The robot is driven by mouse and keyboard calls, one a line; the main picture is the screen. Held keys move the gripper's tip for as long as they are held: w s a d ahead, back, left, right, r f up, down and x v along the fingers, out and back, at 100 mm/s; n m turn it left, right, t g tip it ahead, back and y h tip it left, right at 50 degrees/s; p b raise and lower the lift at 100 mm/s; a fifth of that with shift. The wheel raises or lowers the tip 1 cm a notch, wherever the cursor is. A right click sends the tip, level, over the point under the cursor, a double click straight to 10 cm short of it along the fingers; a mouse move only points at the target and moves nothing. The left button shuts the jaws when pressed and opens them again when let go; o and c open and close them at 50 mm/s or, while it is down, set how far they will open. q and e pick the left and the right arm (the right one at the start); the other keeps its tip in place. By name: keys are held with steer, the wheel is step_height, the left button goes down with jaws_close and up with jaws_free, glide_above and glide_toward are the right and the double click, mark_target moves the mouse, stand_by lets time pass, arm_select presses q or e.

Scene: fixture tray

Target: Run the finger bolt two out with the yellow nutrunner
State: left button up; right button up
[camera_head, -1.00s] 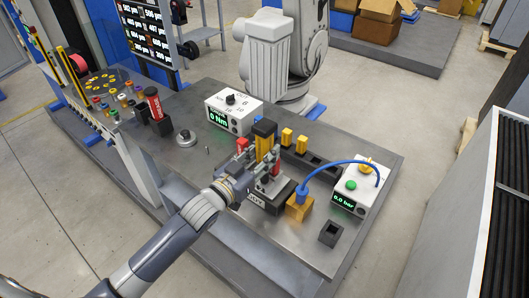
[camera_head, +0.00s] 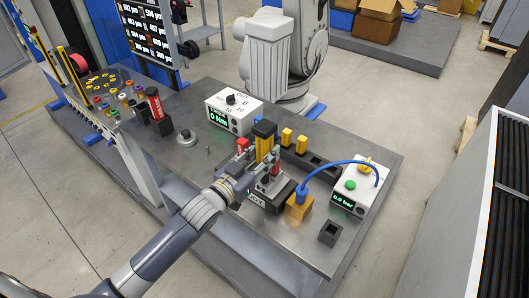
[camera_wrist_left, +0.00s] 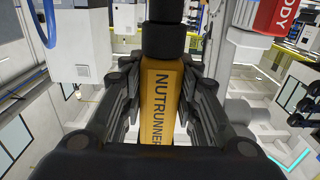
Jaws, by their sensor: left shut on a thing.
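The yellow nutrunner (camera_head: 264,145), with a black top, stands upright over the fixture (camera_head: 270,190) on the bench. My left gripper (camera_head: 248,172) is shut on it. In the left wrist view the nutrunner (camera_wrist_left: 161,98), lettered NUTRUNNER, sits between both fingers of the left gripper (camera_wrist_left: 160,105). The nutrunner's lower end and the finger bolts are hidden or too small to tell apart. A red part (camera_head: 242,144) shows just left of the nutrunner. My right gripper is not in view.
A controller box (camera_head: 233,113) reading 0 Nm stands behind the fixture. A pressure box (camera_head: 356,187) reading 0.0 bar stands at the right, its blue hose running to an orange block (camera_head: 299,207). A black square socket (camera_head: 330,233) sits near the front edge.

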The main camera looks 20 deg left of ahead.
mark_target(260, 141)
arm_select(q)
steer(key=shift+f, duration=0.3)
stand_by(0.6)
steer(key=shift+s+f, duration=0.1)
steer(key=shift+f, duration=0.1)
stand_by(0.3)
steer(key=shift+f, duration=0.1)
stand_by(0.6)
steer(key=shift+s, duration=0.1)
steer(key=r+p, duration=0.2)
steer(key=shift+w+r+p, duration=0.25)
steer(key=shift+p, duration=0.05)
step_height(260, 141, up, 4)
steer(key=p, duration=0.3)
steer(key=shift+r+p, duration=0.2)
steer(key=shift+p, duration=0.15)
steer(key=shift+s+r, duration=0.1)
